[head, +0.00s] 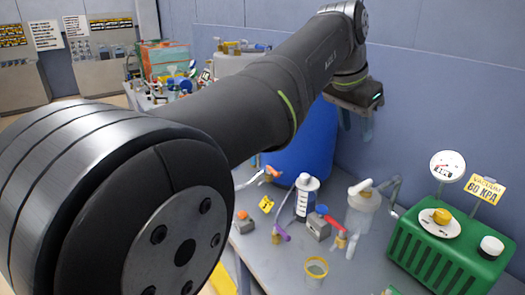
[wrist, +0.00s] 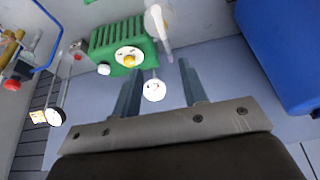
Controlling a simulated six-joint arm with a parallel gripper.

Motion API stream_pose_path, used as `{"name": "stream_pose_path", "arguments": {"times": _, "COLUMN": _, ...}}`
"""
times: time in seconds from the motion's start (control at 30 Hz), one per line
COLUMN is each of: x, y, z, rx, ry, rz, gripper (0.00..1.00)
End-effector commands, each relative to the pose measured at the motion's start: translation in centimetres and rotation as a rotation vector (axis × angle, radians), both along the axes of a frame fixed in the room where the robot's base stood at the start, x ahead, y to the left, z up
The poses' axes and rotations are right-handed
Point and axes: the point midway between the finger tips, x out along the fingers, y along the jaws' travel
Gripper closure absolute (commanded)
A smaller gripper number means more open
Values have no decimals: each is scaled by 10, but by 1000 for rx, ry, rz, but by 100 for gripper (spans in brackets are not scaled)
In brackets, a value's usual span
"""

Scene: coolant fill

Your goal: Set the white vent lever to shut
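A clear jar (head: 364,203) stands on the bench, with a white lever-like piece (head: 359,187) on its top that looks like the vent lever. In the wrist view a long white piece (wrist: 164,27) at the top, beside the green box, seems to be the same lever; its exact setting is too small to tell.
A green box (head: 444,253) with a yellow knob (head: 441,216), gauge (head: 447,166) and vacuum sign (head: 486,189) stands at right. A white-capped bottle (head: 305,199) and small parts crowd the jar's left.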

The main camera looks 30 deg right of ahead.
Motion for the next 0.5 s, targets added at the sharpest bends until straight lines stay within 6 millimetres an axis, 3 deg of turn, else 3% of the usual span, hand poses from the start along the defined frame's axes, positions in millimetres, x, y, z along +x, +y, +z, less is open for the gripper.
{"name": "stream_pose_path", "arguments": {"times": 0.03, "x": 2, "y": 0, "z": -4, "rx": 5, "ry": 14, "rz": 3, "gripper": 71}}
{"name": "stream_pose_path", "arguments": {"times": 0.2, "x": 15, "y": -4, "z": -46, "rx": 42, "ry": 200, "rz": 24, "gripper": 100}}
{"name": "stream_pose_path", "arguments": {"times": 0.4, "x": 45, "y": -2, "z": -112, "rx": 32, "ry": 630, "rz": 93, "gripper": 100}}
{"name": "stream_pose_path", "arguments": {"times": 0.5, "x": 66, "y": 1, "z": -134, "rx": -22, "ry": 848, "rz": 138, "gripper": 100}}
